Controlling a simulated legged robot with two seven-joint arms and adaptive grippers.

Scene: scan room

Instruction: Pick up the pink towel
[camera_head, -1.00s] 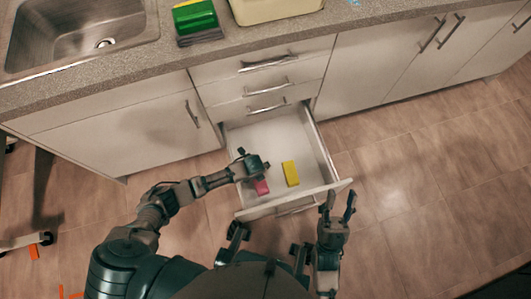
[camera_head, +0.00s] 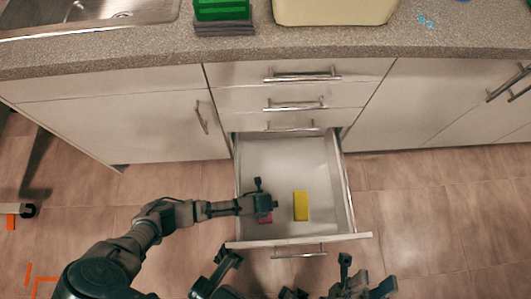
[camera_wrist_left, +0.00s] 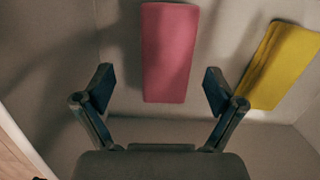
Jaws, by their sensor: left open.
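The pink towel (camera_head: 265,217) lies in the open bottom drawer (camera_head: 343,195), mostly hidden under my left gripper (camera_head: 262,202) in the head view. In the left wrist view the pink towel (camera_wrist_left: 170,50) is a flat folded block on the drawer floor. My left gripper (camera_wrist_left: 160,88) is open above it, with one finger to either side of the towel's near end and empty space between finger and towel. My right gripper (camera_head: 366,275) is open and empty, outside the drawer near the bottom of the head view.
A yellow folded block (camera_head: 301,206) lies in the drawer to the right of the towel; it also shows in the left wrist view (camera_wrist_left: 282,65). The drawer walls surround both. Above are a counter (camera_head: 130,58), a sink (camera_head: 110,12), a green object (camera_head: 221,10) and a cream container (camera_head: 335,10).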

